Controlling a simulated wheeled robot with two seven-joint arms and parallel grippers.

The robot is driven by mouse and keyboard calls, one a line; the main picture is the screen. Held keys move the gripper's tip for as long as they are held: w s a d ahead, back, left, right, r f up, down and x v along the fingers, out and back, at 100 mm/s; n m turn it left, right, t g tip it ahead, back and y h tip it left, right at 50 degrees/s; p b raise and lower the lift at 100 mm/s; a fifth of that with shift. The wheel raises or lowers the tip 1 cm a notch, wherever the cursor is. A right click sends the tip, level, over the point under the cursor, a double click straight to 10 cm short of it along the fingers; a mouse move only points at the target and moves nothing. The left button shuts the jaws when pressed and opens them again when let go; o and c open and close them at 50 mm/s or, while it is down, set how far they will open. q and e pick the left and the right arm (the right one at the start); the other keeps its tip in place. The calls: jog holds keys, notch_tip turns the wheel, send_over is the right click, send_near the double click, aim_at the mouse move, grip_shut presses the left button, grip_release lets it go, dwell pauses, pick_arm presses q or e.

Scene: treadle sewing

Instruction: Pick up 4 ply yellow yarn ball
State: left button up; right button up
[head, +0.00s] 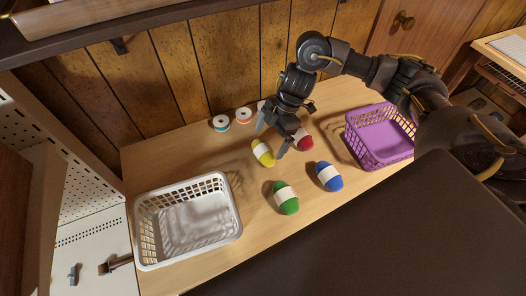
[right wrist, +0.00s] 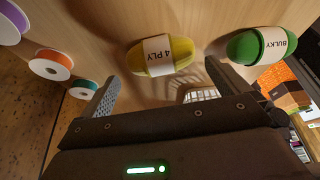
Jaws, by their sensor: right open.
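The yellow yarn ball (head: 257,146) lies on the wooden table, with a pale band around its middle. In the right wrist view the yellow ball (right wrist: 178,58) shows a "4 PLY" label and lies ahead of the space between the fingers. My right gripper (head: 272,135) is open and empty, just right of the yellow ball in the head view and apart from it. In the right wrist view its fingers (right wrist: 160,88) are spread wide. My left gripper is not in view.
A red ball (head: 305,143) is partly hidden behind my right gripper. A green ball (head: 289,206) and a blue ball (head: 333,183) lie nearer. Thread spools (head: 243,115) stand along the back. A white basket (head: 140,225) is left, a purple basket (head: 364,154) right.

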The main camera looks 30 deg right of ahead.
aim_at(266, 147)
jog(key=shift+p+x, duration=0.35)
jog(key=shift+x, duration=2.7)
jog(key=c, duration=0.7)
jog(key=shift+o, duration=0.2)
jog(key=shift+r, duration=0.1)
